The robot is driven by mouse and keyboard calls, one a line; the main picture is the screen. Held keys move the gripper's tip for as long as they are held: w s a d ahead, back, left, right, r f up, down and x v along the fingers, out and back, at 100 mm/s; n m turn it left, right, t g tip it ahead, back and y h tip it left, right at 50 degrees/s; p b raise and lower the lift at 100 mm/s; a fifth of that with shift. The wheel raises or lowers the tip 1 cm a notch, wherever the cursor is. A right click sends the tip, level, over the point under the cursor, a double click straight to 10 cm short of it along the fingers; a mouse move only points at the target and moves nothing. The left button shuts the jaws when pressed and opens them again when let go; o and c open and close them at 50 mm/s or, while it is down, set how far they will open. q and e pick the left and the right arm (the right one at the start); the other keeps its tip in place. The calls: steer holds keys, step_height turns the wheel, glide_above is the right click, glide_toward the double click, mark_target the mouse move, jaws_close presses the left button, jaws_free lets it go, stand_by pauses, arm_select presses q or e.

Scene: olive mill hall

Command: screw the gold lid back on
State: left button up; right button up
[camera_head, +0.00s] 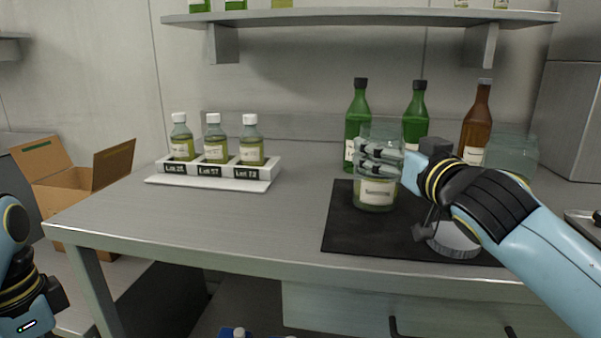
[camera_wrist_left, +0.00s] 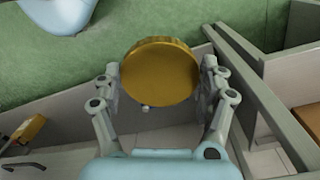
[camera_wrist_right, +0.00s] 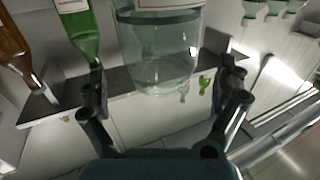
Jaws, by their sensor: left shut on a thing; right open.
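The gold lid (camera_wrist_left: 160,72) is between the fingers of my left gripper (camera_wrist_left: 160,85), shut on its rim. In the head view my left arm is low at the left edge, off the table, and the lid does not show there. A clear glass jar (camera_head: 375,194) with a pale label stands upright on the black mat (camera_head: 343,225), with no lid visible on it. My right gripper (camera_head: 372,158) is at the jar's upper part, its fingers open. In the right wrist view the jar (camera_wrist_right: 160,65) lies between the two spread fingers; contact cannot be told.
Green bottles (camera_head: 357,115) and a brown bottle (camera_head: 477,122) stand behind the mat. Another glass jar (camera_head: 518,150) is behind my right arm, and a pale round object (camera_head: 455,243) lies partly under it. A white rack (camera_head: 262,173) holds small capped bottles. The table's left front is clear.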

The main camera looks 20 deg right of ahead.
steer(key=w, duration=0.3)
steer(key=w+f, duration=0.1)
steer(key=w, duration=0.1)
steer(key=shift+d, duration=0.4)
steer(key=shift+w+r, duration=0.1)
steer(key=c, duration=1.6)
